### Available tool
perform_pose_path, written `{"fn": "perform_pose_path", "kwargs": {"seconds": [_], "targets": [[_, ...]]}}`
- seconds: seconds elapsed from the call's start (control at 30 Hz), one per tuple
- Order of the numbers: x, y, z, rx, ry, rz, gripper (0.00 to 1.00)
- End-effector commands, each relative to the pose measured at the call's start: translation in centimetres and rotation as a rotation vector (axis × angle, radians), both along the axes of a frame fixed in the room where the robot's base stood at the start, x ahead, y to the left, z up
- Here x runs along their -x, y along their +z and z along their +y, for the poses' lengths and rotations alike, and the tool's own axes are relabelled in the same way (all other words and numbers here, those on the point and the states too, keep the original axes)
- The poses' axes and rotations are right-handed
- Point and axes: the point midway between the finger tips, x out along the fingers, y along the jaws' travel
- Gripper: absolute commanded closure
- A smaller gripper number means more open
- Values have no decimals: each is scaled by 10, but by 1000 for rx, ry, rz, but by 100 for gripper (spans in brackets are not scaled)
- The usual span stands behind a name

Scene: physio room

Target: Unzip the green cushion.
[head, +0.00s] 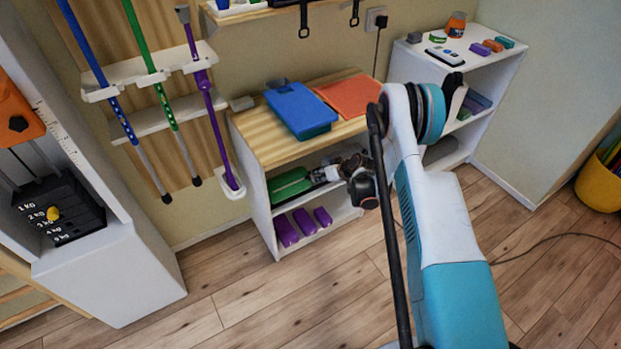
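The green cushion (289,184) lies on the upper shelf inside the low wood-topped cabinet, under its top. Its left part shows; its right end is hidden by my gripper. No zip can be made out at this size. My gripper (321,175) reaches into the cabinet from the right, with its fingertips at the cushion's right end. I cannot tell whether it touches the cushion, or whether its fingers are open or shut.
The cabinet top (262,140) is close above my gripper and carries a blue case (300,108) and an orange pad (350,94). Several purple blocks (304,222) lie on the shelf below. A white shelf unit (493,75) stands right. Floor in front is clear.

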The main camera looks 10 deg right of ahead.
Motion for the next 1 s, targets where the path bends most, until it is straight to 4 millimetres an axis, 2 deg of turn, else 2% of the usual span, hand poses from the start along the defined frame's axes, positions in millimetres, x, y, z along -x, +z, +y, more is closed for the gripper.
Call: {"fn": "perform_pose_path", "kwargs": {"seconds": [0.1,0.4,0.87,0.97,1.0], "targets": [[-16,-20,10,2,2,-1,75],[-43,-50,26,1,1,-1,75],[-50,-55,30,1,-1,0,75],[-50,-55,30,1,-1,0,98],[-50,-55,30,1,-1,0,100]]}}
